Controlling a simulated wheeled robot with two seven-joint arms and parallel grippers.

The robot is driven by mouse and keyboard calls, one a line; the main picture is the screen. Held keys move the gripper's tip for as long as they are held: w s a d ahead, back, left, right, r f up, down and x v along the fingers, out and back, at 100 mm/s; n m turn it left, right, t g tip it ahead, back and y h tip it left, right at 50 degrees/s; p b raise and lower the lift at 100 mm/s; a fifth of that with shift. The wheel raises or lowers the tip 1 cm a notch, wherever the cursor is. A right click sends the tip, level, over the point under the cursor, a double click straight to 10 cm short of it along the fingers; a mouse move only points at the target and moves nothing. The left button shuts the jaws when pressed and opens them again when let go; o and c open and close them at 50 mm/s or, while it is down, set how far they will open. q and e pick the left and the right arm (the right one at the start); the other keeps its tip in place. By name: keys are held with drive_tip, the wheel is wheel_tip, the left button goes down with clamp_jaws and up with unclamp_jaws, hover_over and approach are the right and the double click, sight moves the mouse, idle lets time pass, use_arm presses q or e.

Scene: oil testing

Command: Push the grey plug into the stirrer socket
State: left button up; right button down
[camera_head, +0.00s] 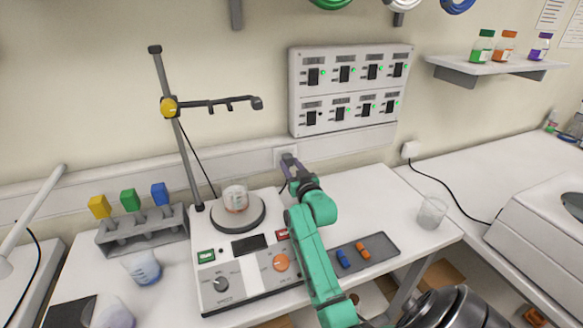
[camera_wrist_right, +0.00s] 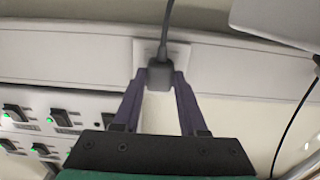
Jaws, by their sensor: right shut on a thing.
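My right gripper (camera_head: 289,170) reaches across the bench to the wall behind the stirrer (camera_head: 223,275). In the right wrist view its two purple fingers (camera_wrist_right: 159,85) are shut on the dark grey plug (camera_wrist_right: 160,74), one on each side, with a cord running up from it. The pale wall socket (camera_wrist_right: 176,48) lies directly behind the plug; its plate also shows in the head view (camera_head: 279,153). The plug covers part of the plate, and I cannot tell whether its pins are in. My left gripper is not in view.
A beaker (camera_head: 236,198) sits on the stirrer's round plate, beside a tall stand (camera_head: 177,130). A grey rack (camera_head: 143,235) stands left. A tray (camera_head: 380,243) lies right of my arm, with an empty beaker (camera_head: 431,213) beyond. A switch panel (camera_head: 350,90) hangs above the socket.

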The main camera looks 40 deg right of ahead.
drive_tip(key=shift+w, duration=0.2)
drive_tip(key=shift+c, duration=1.9)
unclamp_jaws()
drive_tip(key=shift+d, duration=0.1)
drive_tip(key=b+v, duration=0.3)
drive_tip(key=v, duration=1.1)
drive_tip(key=shift+s, duration=0.3)
drive_tip(key=shift+r, duration=0.1)
